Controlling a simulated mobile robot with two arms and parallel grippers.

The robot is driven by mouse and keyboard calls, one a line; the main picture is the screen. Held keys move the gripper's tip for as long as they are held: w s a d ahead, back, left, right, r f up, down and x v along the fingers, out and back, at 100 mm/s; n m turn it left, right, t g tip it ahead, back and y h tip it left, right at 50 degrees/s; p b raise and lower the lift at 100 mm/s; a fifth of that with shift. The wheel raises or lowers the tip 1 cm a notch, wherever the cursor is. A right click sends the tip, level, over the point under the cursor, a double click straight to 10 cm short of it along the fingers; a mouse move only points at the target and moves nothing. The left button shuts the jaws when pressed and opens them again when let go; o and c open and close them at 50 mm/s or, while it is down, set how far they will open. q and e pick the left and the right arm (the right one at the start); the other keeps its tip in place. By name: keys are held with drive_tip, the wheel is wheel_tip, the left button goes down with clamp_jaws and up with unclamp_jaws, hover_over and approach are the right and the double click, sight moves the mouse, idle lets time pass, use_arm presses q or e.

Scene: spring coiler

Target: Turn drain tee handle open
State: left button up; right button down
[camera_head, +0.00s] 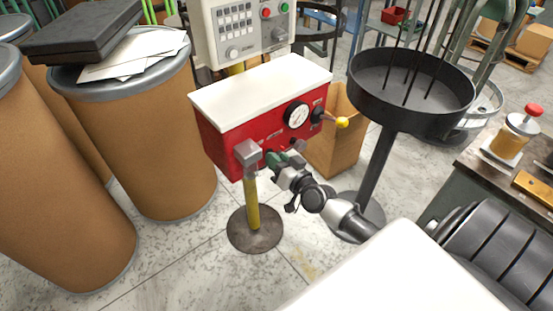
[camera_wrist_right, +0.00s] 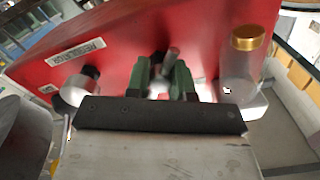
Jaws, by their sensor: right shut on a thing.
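The red box with a white top (camera_head: 262,88) stands on a yellow post and carries a round gauge, a yellow-knobbed lever and small fittings on its front. My right gripper (camera_head: 276,160) reaches its lower front face, next to the grey block at the corner. In the right wrist view, the green fingertips (camera_wrist_right: 164,78) are shut on a small silver handle (camera_wrist_right: 171,58), which I take as the drain tee handle. Its tip shows between and above the fingers; the rest is hidden by them. My left gripper is not in view.
A clear bowl with a brass cap (camera_wrist_right: 247,40) is close to the fingers in the wrist view. A black round pan on a stand (camera_head: 410,85) is to the right, with a cardboard box (camera_head: 340,135) behind my arm. Large brown drums (camera_head: 145,130) stand at left.

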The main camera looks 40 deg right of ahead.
idle(0.4)
drive_tip(key=c, duration=0.9)
unclamp_jaws()
drive_tip(key=shift+c, duration=0.2)
drive_tip(key=shift+s, duration=0.15)
drive_tip(key=s, duration=1)
drive_tip(key=shift+s+d, duration=0.25)
drive_tip(key=shift+d, duration=0.15)
drive_tip(key=shift+a, duration=0.1)
